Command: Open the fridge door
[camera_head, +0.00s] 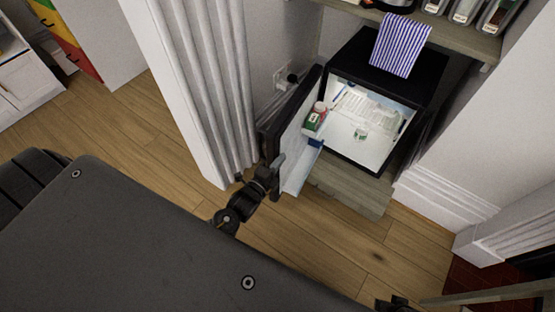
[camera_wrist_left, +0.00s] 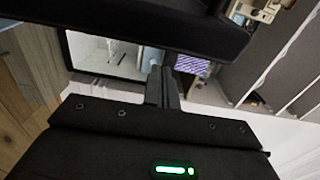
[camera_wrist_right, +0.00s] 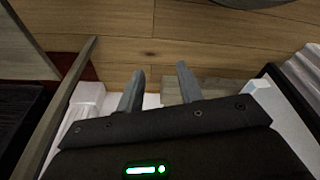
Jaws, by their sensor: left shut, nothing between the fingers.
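The small black fridge (camera_head: 375,62) stands in an alcove under a shelf, its lit white inside facing me. Its door (camera_head: 290,112) is swung wide open to the left, with a jar and other items on its inner racks. My left gripper (camera_head: 278,165) is at the near edge of the door; I cannot tell whether it touches. In the left wrist view its fingers (camera_wrist_left: 162,88) are together with nothing between them, and the fridge inside shows beyond. My right gripper (camera_wrist_right: 158,85) is open and empty in the right wrist view, above the floor.
A striped cloth (camera_head: 401,45) hangs over the fridge top. A white fluted pilaster (camera_head: 205,85) stands left of the door. A wooden plinth (camera_head: 350,188) lies before the fridge. A white skirting (camera_head: 445,203) is on the right. The wooden floor (camera_head: 310,240) in front is clear.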

